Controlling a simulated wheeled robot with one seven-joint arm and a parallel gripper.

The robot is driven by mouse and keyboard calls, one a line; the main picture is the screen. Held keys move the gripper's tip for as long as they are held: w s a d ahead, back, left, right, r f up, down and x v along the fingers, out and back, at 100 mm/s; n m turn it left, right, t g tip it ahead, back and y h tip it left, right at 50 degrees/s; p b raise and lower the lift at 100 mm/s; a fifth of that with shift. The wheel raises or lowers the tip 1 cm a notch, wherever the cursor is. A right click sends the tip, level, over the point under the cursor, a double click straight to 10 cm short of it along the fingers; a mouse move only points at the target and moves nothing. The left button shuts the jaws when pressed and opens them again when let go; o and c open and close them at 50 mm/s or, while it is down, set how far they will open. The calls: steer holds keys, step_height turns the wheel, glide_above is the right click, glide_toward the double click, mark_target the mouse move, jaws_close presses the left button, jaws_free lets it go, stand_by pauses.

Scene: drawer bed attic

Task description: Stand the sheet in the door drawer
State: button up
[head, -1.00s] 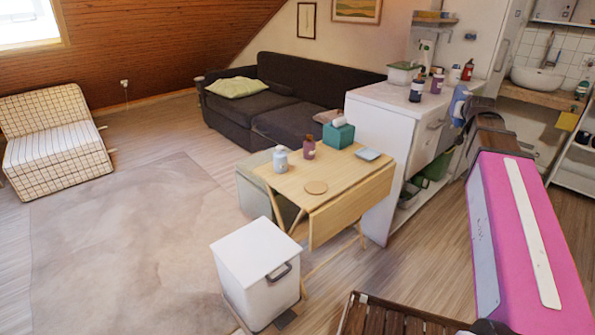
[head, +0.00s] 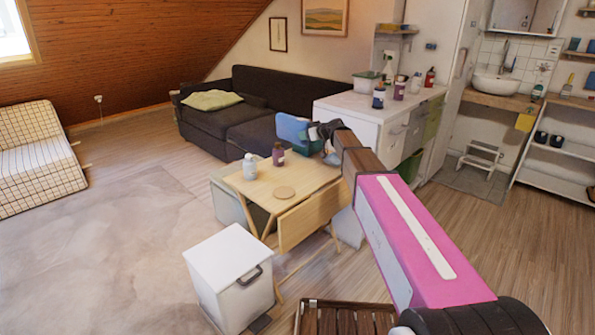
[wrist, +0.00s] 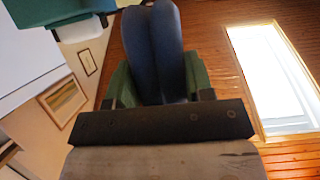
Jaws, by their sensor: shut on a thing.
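My gripper (head: 318,130) is shut on a blue folded thing (head: 293,127), likely the sheet, held above the wooden table. In the wrist view the sheet (wrist: 158,50) is dark blue, bent into two rounded folds side by side, upright in that picture. Dark green surfaces show on both sides of it; I cannot tell what they are. The white cabinet (head: 345,122) right of the gripper has drawer fronts (head: 394,132) on its right side. I cannot tell which one is the door drawer, or whether any is open.
The wooden table (head: 290,178) carries a white bottle (head: 249,167), a purple bottle (head: 278,154) and a round coaster (head: 284,193). A white lidded bin (head: 228,270) stands in front. A dark sofa (head: 240,125) is behind.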

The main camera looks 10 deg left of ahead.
steer(key=shift+s+d+f, duration=1.35)
steer(key=shift+f, duration=0.5)
steer(key=shift+s+d+f, duration=1.3)
steer(key=shift+s+f, duration=0.1)
steer(key=shift+f, duration=0.4)
steer(key=shift+s+d+f, duration=1.35)
steer(key=shift+f, duration=0.5)
steer(key=o, duration=1.1)
steer(key=shift+f, duration=0.1)
steer(key=shift+o, duration=0.2)
